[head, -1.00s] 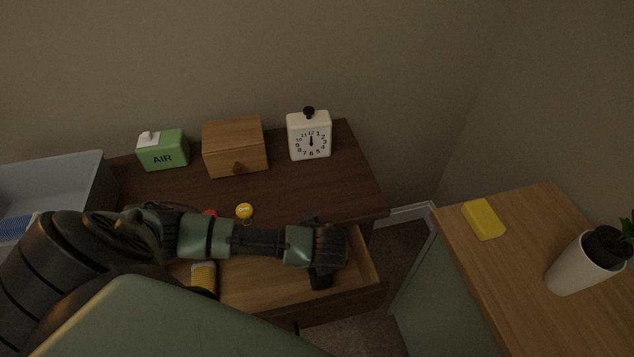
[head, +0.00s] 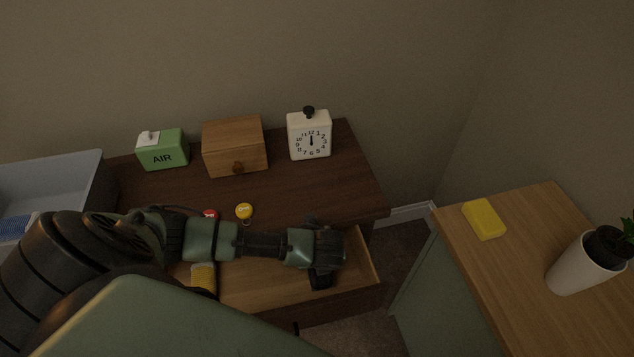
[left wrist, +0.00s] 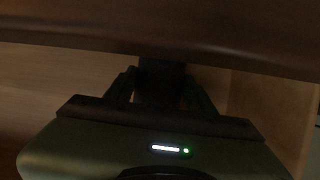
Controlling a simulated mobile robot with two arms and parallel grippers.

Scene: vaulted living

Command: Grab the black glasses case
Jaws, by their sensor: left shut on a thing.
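My left gripper (head: 326,257) reaches from the left into the open drawer of the dark wooden dresser, near the drawer's right end. It points down, and its own body hides most of what is beneath it in the head view. In the left wrist view, a dark, nearly black thing (left wrist: 161,82) sits between the two fingers, which are shut on it. It looks like the black glasses case, but the picture is too dark to show its full shape. My right gripper is in neither view.
The dresser top (head: 300,190) overhangs the open drawer (head: 255,285). On it stand a green AIR box (head: 163,152), a small wooden box (head: 235,148), a white clock (head: 310,138) and a yellow round item (head: 244,211). A yellow-and-dark item (head: 203,277) lies in the drawer.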

